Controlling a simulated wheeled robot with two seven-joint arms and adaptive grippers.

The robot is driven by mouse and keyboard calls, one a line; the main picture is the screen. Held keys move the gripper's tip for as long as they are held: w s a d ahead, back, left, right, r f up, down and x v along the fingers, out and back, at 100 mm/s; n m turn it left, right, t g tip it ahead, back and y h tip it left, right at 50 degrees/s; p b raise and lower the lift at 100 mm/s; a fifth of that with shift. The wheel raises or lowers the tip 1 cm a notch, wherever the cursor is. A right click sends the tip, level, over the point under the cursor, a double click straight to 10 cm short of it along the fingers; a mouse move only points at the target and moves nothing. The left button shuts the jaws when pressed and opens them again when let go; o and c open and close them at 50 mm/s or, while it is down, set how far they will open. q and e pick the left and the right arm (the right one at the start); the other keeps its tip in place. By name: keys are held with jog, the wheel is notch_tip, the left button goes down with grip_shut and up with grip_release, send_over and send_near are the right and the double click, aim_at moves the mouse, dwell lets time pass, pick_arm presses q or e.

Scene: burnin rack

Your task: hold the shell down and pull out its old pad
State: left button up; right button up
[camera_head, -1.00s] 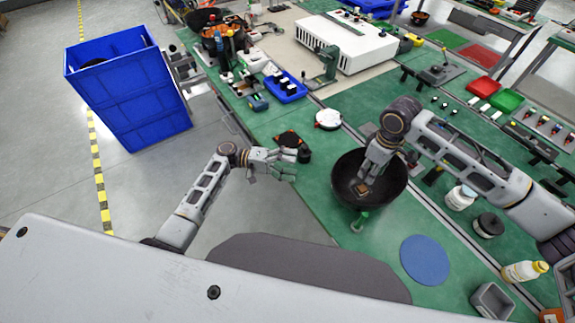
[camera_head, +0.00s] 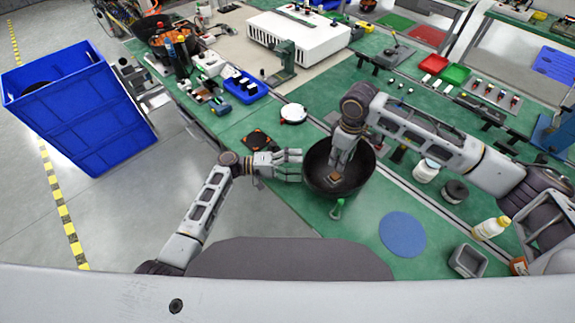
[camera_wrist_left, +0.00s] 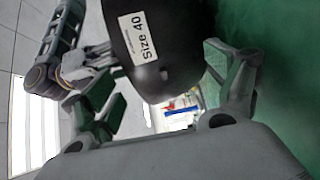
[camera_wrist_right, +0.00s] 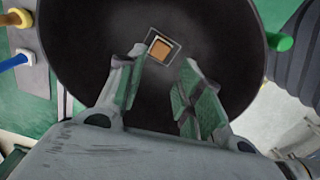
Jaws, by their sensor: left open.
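The black bowl-shaped shell (camera_head: 357,181) stands open side up on the green bench. In the left wrist view its outer wall (camera_wrist_left: 185,62) carries a white "Size 40" label. The old pad (camera_wrist_right: 162,47), a small orange-brown square in a pale frame, lies on the inside bottom. It also shows in the head view (camera_head: 334,178). My left gripper (camera_head: 296,165) is open at the shell's left side, with its fingers apart on either side of the wall; contact is unclear. My right gripper (camera_wrist_right: 163,58) is open inside the shell, fingers apart close to the pad.
A small green-topped item (camera_head: 337,208) stands at the shell's near side. A blue disc (camera_head: 402,234) lies to the right. A black-and-orange square item (camera_head: 258,140) lies behind my left gripper. A white bottle (camera_head: 425,170) and dark jar (camera_head: 455,191) stand right of the shell.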

pick_arm(q)
jog(key=shift+d, duration=0.55)
jog(key=c, duration=1.7)
